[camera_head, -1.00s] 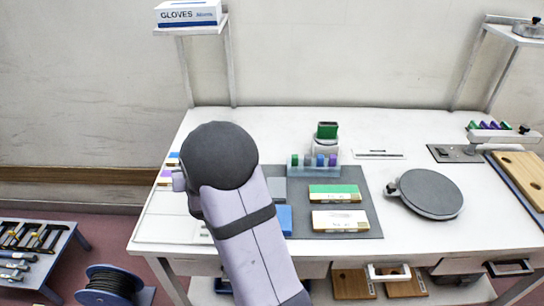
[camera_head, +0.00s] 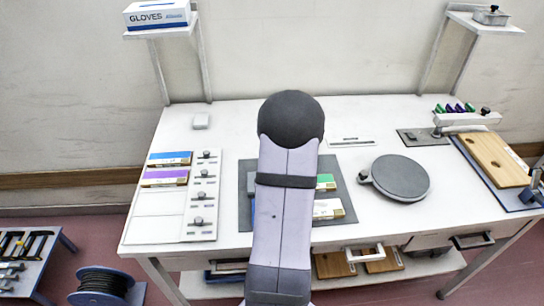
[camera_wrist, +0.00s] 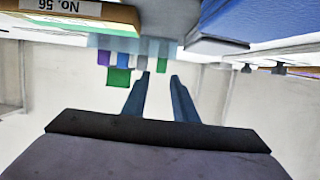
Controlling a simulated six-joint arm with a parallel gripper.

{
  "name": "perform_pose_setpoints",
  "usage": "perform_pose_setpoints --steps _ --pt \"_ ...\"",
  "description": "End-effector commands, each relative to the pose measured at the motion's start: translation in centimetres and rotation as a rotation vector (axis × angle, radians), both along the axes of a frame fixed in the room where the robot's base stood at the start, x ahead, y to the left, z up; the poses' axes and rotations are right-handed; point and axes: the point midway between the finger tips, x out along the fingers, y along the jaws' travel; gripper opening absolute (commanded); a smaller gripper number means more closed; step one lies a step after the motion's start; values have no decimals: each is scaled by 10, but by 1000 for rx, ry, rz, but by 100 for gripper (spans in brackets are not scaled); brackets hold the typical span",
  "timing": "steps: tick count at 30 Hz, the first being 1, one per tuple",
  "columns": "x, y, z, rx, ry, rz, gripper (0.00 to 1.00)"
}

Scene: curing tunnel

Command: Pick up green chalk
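In the wrist view, which looks upside down, a small green chalk piece (camera_wrist: 162,50) sits in a pale translucent holder (camera_wrist: 112,42), at the end of a row with purple (camera_wrist: 103,57) and blue (camera_wrist: 125,60) pieces. A larger green block (camera_wrist: 118,77) shows beside the row. My gripper (camera_wrist: 160,77) is open and empty. In the picture its fingertips are just below the green chalk, with a visible gap. Whether they touch it cannot be told. In the head view, my arm hides the gripper, the holder and the chalk.
A grey mat (camera_head: 348,208) bears a green-topped box (camera_head: 326,181) and a cream box (camera_head: 328,208). A round dark plate (camera_head: 401,177) lies to the right. A rack with green and purple pieces (camera_head: 467,118) stands at back right. Blue (camera_head: 170,158) and purple (camera_head: 165,177) boxes lie left.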

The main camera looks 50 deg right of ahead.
Motion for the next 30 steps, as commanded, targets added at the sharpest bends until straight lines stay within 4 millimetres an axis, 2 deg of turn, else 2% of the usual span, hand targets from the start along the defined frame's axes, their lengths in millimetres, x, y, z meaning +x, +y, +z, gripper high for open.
perform_pose_setpoints --steps 9,25,30 --pt "10 -9 -8 -5 -2 2 26" --pt "15 -14 -5 0 0 0 26" --pt "24 -21 -6 1 0 1 26"
